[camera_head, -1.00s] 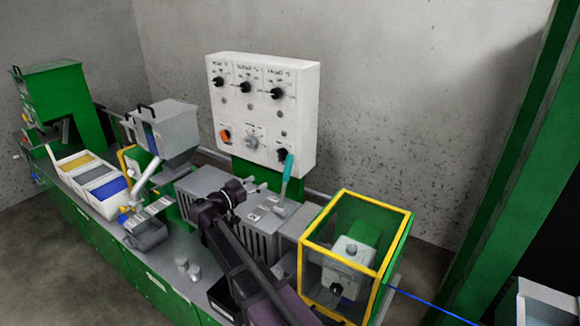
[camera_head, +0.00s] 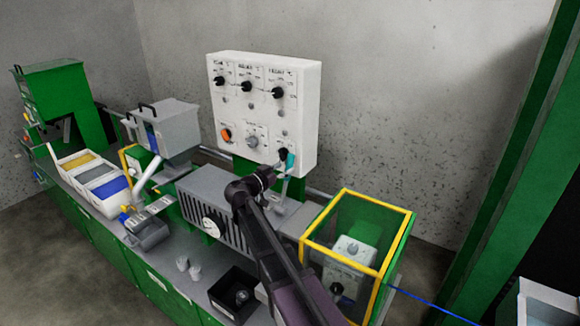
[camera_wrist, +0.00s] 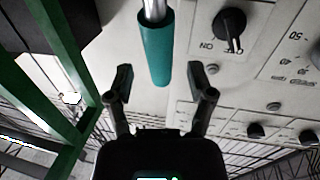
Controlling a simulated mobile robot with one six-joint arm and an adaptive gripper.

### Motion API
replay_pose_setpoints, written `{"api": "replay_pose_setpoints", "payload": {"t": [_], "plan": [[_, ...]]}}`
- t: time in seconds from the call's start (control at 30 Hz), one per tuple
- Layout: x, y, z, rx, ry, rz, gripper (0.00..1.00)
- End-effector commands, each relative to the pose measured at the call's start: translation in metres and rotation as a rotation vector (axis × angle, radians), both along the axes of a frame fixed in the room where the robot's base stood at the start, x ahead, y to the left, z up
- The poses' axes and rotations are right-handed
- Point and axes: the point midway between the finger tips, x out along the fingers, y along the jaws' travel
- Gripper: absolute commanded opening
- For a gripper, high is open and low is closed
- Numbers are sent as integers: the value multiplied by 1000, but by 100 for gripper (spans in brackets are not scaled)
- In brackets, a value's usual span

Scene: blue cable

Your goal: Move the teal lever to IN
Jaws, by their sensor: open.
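The teal lever (camera_head: 291,161) stands in front of the lower right of the white control panel, partly hidden by my gripper. In the wrist view the lever's teal grip (camera_wrist: 157,50) hangs from a metal rod at the top middle. My gripper (camera_head: 282,162) is at the lever in the head view. In the wrist view my gripper (camera_wrist: 160,88) is open, its fingers spread to either side of the line of the lever, with the teal tip at the gap between them. No contact is clear. The IN marking cannot be read.
The white panel (camera_head: 235,110) with several black knobs and an orange one rises behind. A yellow-edged clear guard box (camera_head: 318,225) stands close right of my arm.

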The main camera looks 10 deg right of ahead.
Motion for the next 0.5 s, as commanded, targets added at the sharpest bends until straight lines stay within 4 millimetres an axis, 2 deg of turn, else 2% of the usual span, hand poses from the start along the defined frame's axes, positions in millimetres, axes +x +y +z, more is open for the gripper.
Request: {"api": "replay_pose_setpoints", "payload": {"t": [0.2, 0.5], "plan": [[13, -18, 0, 0, 0, -1, 69], [17, -25, 0, 0, 0, 0, 69]]}}
